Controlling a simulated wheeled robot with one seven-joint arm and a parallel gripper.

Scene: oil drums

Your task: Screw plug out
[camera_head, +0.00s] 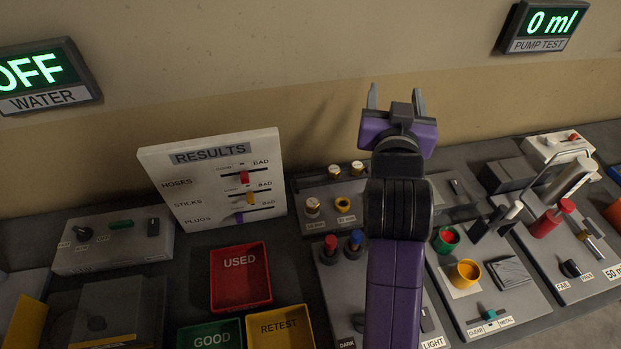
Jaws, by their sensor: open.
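My gripper (393,97) is raised at the centre of the view, with its two grey fingers pointing up and apart. It is open, and nothing shows between the fingers. Left of my arm is a grey block (326,220) with small round gold-rimmed pieces that look like plugs. One white-topped piece (312,205) and one yellow-ringed piece (343,204) are at its front, above small labels. Two more pieces, a left one (334,171) and a right one (357,168), stand behind them. My gripper is apart from them all. My purple arm hides part of the bench to their right.
A white RESULTS board (215,185) with sliders stands left. Below it are red USED (240,278), green GOOD (212,338) and yellow RETEST (281,329) trays. A yellow cup (465,273) and a red handle (552,218) stand right. The wall is close behind.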

